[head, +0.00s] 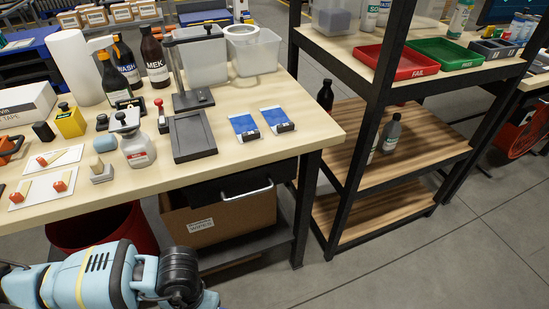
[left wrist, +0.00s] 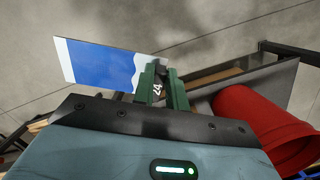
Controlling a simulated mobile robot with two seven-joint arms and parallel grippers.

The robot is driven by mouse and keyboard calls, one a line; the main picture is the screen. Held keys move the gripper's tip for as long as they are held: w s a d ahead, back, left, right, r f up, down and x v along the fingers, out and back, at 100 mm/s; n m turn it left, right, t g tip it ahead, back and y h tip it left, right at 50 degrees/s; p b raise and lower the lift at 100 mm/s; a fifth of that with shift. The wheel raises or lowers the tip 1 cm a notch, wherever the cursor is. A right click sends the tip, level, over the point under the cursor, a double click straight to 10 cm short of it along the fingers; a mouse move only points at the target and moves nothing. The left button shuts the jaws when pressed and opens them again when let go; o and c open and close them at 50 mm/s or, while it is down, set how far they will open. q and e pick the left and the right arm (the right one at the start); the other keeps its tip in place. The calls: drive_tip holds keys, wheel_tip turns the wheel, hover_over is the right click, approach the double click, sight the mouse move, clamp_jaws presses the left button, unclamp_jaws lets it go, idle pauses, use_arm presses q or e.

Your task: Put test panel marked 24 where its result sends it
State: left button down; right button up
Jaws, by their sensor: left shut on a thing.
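In the left wrist view my left gripper (left wrist: 160,88) is shut on the test panel (left wrist: 100,65), a blue and white plate with a wavy edge between the colours. A dark tab with "24" in white shows between the green fingers. The panel is held in the air above the grey floor. In the head view neither gripper shows; a light blue arm of mine crosses the lower left. A red tray marked FAIL (head: 396,61) and a green tray (head: 446,53) sit on the shelf top at the right.
Two other blue panels (head: 244,126) (head: 277,120) lie on the workbench (head: 225,160), right of a dark square plate (head: 193,136). Bottles, stamps and bins crowd the bench. A grey rack (head: 492,48) stands right of the green tray. A red bin (left wrist: 262,125) is below the bench.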

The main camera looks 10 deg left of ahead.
use_arm(q)
drive_tip(key=shift+a, duration=0.1)
drive_tip(key=shift+s+a+f, duration=0.1)
drive_tip(key=shift+a, duration=0.05)
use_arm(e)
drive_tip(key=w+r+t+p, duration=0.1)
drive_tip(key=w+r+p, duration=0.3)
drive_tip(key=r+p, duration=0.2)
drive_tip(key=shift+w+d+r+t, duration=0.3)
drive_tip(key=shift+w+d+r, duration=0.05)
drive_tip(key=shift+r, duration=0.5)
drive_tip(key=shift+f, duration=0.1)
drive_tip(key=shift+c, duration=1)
use_arm(q)
drive_tip(key=w+r+t, duration=0.1)
drive_tip(key=w+r, duration=0.3)
drive_tip(key=r, duration=0.8)
drive_tip(key=shift+w+t, duration=0.4)
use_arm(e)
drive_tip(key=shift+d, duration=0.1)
